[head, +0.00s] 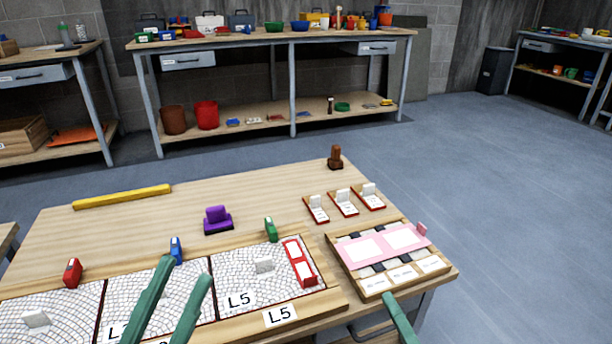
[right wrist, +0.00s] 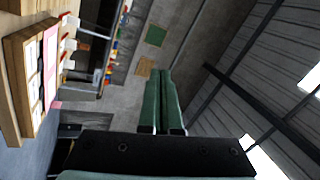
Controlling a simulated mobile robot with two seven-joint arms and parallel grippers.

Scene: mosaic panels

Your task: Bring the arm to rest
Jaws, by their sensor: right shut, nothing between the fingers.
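My left gripper (head: 186,270) is in the lower part of the head view, over the mosaic panels. Its two green fingers are spread apart, with nothing seen between them. My right gripper (head: 388,297) shows as one green finger shape at the front edge of the tray with the pink sheet. In the right wrist view my right gripper (right wrist: 160,73) has its fingers together and empty, with wall and roof behind them.
Mosaic panels (head: 236,264) fill the bench front. A wooden tray with a pink sheet (head: 385,244) is at right. A purple block (head: 217,219), a brown stamp (head: 335,158) and a yellow bar (head: 122,196) stand behind. The bench's back middle is clear.

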